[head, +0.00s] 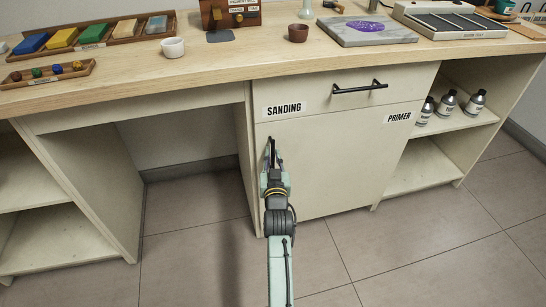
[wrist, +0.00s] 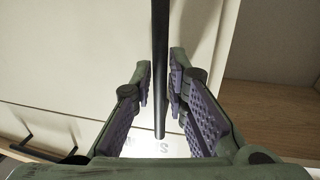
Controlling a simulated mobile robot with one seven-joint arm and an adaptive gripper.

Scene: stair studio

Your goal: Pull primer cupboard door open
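The primer cupboard door (head: 335,165) is a cream panel below the drawer, with a PRIMER label (head: 399,117) at its upper right. It looks shut. Its dark vertical bar handle is near its left edge, largely hidden behind my gripper (head: 272,158) in the head view. In the wrist view the black handle (wrist: 160,70) runs between the two fingers of my gripper (wrist: 161,75). The fingers are apart, one on each side of the bar, with narrow gaps showing. I cannot tell whether either pad touches it.
A drawer with a SANDING label (head: 284,109) and black handle (head: 360,87) is above the door. Open shelves with several bottles (head: 447,104) are to the right. Left of the door is an open knee space (head: 185,150). The floor (head: 400,245) in front is clear.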

